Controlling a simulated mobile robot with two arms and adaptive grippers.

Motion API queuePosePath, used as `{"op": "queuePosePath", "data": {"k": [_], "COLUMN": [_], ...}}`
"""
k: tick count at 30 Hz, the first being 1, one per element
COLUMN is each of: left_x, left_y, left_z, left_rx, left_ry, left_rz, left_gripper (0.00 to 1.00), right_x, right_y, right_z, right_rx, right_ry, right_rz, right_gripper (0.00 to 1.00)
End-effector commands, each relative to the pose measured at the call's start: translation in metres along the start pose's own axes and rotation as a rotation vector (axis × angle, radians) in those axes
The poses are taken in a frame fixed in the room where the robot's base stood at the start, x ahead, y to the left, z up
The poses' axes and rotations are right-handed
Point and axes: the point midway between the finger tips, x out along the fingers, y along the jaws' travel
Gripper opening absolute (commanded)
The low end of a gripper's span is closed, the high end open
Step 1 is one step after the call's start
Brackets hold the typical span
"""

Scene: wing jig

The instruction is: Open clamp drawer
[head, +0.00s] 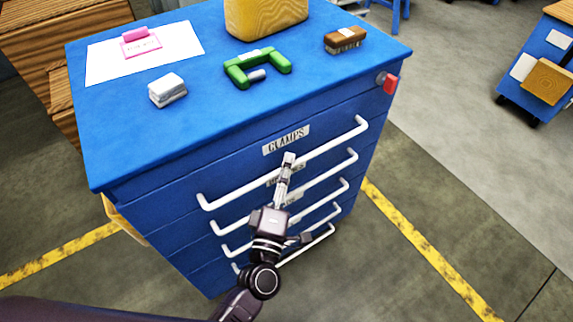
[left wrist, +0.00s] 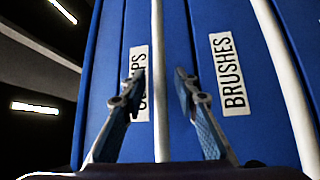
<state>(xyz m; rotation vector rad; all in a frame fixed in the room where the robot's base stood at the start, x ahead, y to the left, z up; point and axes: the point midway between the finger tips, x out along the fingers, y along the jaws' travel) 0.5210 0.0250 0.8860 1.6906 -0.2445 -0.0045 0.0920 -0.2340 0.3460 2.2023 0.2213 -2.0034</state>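The blue cabinet has a top drawer (head: 240,163) with a white label (head: 286,140) that reads CLAMPS. Its long white bar handle (head: 330,144) runs across the drawer front. My left gripper (head: 288,160) is at the middle of this handle. In the left wrist view the gripper (left wrist: 160,85) is open, with one finger on each side of the clamp drawer's handle (left wrist: 159,120). The fingers look apart from the bar. The left finger partly covers the CLAMPS label (left wrist: 140,65). The drawer is closed. My right gripper is not in view.
Lower drawers with similar handles sit below, one labelled BRUSHES (left wrist: 229,75). On the cabinet top are a green clamp (head: 258,68), a brush (head: 345,39), a white block (head: 167,90), a paper sheet (head: 110,60) and a yellow container (head: 265,15). A red item (head: 390,84) is at the right edge.

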Motion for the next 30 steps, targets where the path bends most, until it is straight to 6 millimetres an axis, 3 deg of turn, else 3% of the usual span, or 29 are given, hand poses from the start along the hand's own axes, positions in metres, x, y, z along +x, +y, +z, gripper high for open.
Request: {"op": "queuePosePath", "data": {"k": [9,17,30], "left_x": [0.0046,0.0043,0.0044], "left_y": [-0.0004,-0.0004,-0.0008], "left_z": [-0.0001,-0.0001,-0.0003], "left_rx": [0.001,0.001,0.001], "left_ry": [0.0,-0.001,-0.001], "left_rz": [0.0,-0.001,-0.001], "left_gripper": [0.28,0.01,0.0], "right_x": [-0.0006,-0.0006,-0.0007], "right_y": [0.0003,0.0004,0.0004], "right_z": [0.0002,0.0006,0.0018], "right_rx": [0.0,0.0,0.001], "right_ry": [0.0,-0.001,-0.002], "right_rz": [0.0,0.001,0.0], "right_gripper": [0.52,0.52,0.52]}}
